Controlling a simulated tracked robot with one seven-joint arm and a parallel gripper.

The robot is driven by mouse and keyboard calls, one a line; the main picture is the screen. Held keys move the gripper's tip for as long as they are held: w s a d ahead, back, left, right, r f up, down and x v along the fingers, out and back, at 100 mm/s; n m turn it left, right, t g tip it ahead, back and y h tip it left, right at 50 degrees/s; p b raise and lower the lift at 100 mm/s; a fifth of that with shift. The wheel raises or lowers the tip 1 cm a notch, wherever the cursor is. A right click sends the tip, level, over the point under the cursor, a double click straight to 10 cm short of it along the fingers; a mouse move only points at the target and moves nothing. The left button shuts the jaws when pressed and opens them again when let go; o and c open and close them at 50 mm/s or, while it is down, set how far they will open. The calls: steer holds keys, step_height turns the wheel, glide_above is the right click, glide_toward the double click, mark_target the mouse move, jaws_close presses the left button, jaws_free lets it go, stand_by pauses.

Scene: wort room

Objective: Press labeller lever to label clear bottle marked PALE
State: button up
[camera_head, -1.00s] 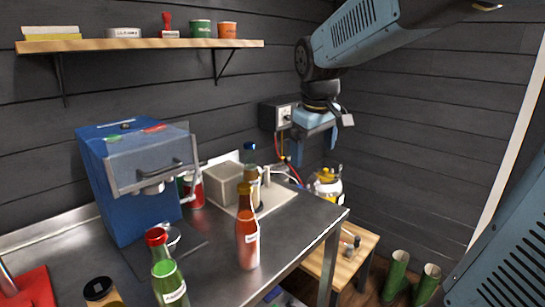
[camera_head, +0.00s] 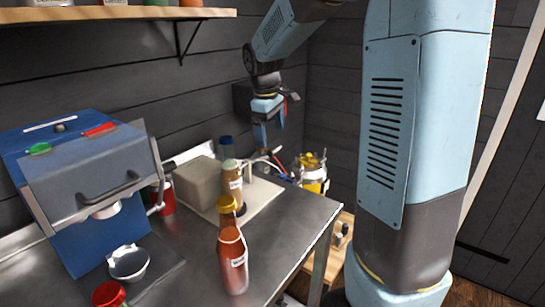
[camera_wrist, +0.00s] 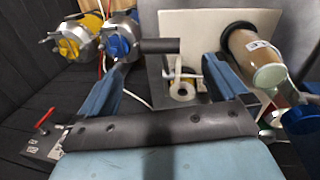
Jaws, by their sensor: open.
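My gripper (camera_head: 267,132) hangs open and empty, pointing down behind the cream board (camera_head: 262,200) at the counter's far end. In the wrist view its two blue fingers (camera_wrist: 165,72) stand apart, with the board below and ahead. A grey block (camera_head: 192,184) with a small white post beside it stands on the board. In the wrist view a white roll (camera_wrist: 181,88) shows between the fingers; I cannot tell which part is the labeller lever. A clear bottle with tan contents and a white label (camera_head: 232,180) stands on the board; its lettering is unreadable.
An orange-red bottle (camera_head: 232,260) stands on the steel counter nearer me. A blue machine (camera_head: 85,190) with a handle is at left. Hoses and a yellow container (camera_head: 313,172) are near my gripper.

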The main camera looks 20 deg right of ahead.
mark_target(263, 155)
step_height(263, 155, down, 10)
steer(key=w, duration=0.1)
steer(key=shift+d+r, duration=0.15)
steer(key=shift+d, duration=0.3)
steer(key=shift+r, duration=0.1)
steer(key=c, duration=1.4)
